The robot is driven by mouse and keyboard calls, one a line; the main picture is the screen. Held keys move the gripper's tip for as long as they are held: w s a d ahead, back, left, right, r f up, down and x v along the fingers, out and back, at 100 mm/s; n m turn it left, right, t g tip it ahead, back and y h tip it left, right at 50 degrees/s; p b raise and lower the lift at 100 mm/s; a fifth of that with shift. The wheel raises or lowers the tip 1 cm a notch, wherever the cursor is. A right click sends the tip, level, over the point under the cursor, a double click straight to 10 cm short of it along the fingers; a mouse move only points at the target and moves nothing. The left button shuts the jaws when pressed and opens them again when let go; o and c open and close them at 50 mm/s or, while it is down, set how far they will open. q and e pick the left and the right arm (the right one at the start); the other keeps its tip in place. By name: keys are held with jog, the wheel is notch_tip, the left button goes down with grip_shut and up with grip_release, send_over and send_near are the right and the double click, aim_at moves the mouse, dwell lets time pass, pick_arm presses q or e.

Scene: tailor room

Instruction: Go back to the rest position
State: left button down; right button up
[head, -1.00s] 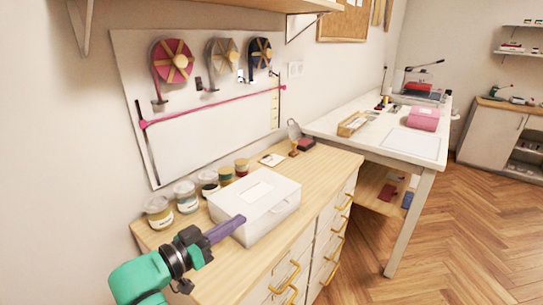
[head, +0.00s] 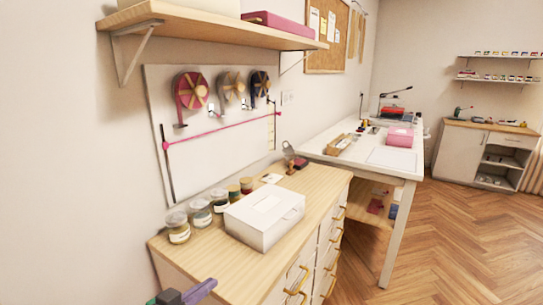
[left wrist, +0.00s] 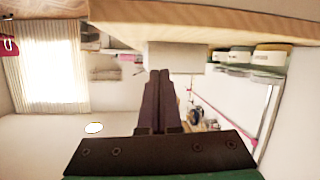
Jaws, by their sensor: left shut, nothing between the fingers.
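My left gripper (head: 200,291) shows at the bottom edge of the head view, in front of the wooden drawer cabinet (head: 310,190) and below its top. Its purple fingers are together with nothing between them. The closed fingers also show in the left wrist view (left wrist: 161,85), with the cabinet top's edge (left wrist: 200,20) above them in the picture. My right gripper is not in view.
A white box (head: 262,225) sits on the cabinet top, beside several jars (head: 200,212). A wall shelf (head: 215,22) hangs above a white board with ribbon reels (head: 191,91). A white worktable (head: 350,155) stands beyond. The wood floor at right (head: 460,235) is clear.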

pick_arm(q)
jog(key=s+a+f+n+g+y, duration=0.1)
jog(key=s+a+f+g+y, duration=0.3)
jog(key=s+f, duration=0.5)
jog(key=s+a+f+n+g+y, duration=0.1)
jog(key=s+a+f+g+y, duration=0.3)
jog(key=s+f, duration=0.5)
jog(key=s+f+g+h, duration=0.1)
jog(key=s+f+g, duration=0.25)
jog(key=f, duration=1.95)
jog(key=s+a+f, duration=0.1)
jog(key=s+f, duration=0.5)
jog(key=s, duration=0.2)
jog(key=s+a+f, duration=0.2)
jog(key=s+f, duration=0.4)
jog(key=s, duration=0.2)
jog(key=shift+s+a+f+p, duration=0.15)
jog(key=shift+a+f+p, duration=0.1)
jog(key=shift+p, duration=0.1)
